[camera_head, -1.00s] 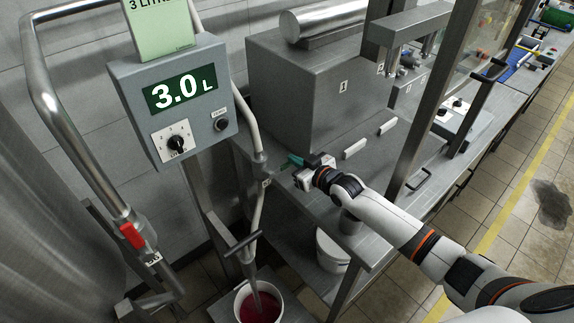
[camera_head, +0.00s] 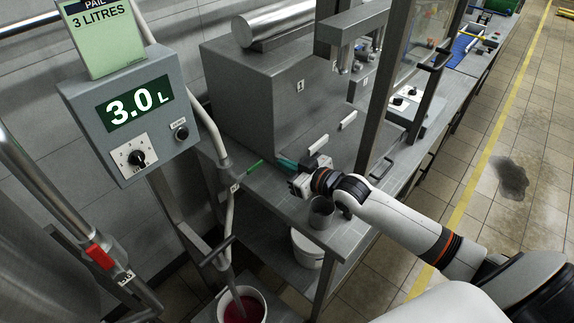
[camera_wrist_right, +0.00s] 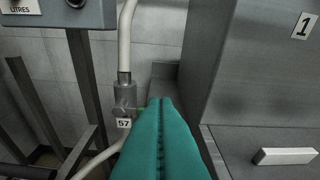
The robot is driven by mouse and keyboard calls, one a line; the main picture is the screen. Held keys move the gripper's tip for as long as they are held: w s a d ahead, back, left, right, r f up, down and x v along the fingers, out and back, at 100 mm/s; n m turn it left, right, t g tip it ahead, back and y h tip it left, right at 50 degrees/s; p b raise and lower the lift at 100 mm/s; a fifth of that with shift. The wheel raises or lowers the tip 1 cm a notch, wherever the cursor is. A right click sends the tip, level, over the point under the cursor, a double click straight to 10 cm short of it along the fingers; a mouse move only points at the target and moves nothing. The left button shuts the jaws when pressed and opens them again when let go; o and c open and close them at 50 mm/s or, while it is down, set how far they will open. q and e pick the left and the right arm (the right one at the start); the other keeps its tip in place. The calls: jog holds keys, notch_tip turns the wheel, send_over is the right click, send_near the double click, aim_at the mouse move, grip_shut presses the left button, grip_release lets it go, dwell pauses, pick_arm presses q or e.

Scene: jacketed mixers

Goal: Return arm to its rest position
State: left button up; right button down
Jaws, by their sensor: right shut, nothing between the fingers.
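My right arm reaches in from the right in the head view. Its right gripper (camera_head: 286,164) has teal fingers pressed together with nothing between them, and the fingers (camera_wrist_right: 160,120) show closed in the wrist view. The gripper is over the grey bench, right of a pipe valve with a green handle (camera_head: 254,166) and apart from it in the head view. The valve, with tag 57 (camera_wrist_right: 124,123), shows beyond the fingertips in the wrist view, its handle mostly hidden by them. My left gripper is not in view.
A control box (camera_head: 135,110) reads 3.0 L. A white pail (camera_head: 243,307) with red liquid stands under the pipe outlet. A metal cup (camera_head: 321,213) stands on the bench below my wrist. A large grey housing (camera_head: 270,100) marked 1 stands behind. The floor at right is open.

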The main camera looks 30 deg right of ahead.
dwell(0.3)
jog(key=s+a+f+m+g+h, duration=0.1)
jog(key=s+a+f+g, duration=0.25)
jog(key=s, duration=0.35)
jog(key=s+a+f+g+h, duration=0.1)
jog(key=s+a+f+g, duration=0.1)
jog(key=s+a+f, duration=0.3)
jog(key=s+d+m+g+h, duration=0.1)
jog(key=s+d+g+h, duration=0.1)
jog(key=s, duration=0.7)
jog(key=s+d+m+g+h, duration=0.1)
jog(key=s+d+g, duration=0.15)
jog(key=s, duration=0.65)
notch_tip(320, 180, down, 28)
jog(key=s+g+b, duration=0.1)
jog(key=g, duration=0.1)
jog(key=s+d+f+g+b, duration=0.1)
jog(key=s+d+f, duration=0.1)
jog(key=s+f, duration=1.4)
jog(key=shift+s+f, duration=0.35)
jog(key=shift+f, duration=0.05)
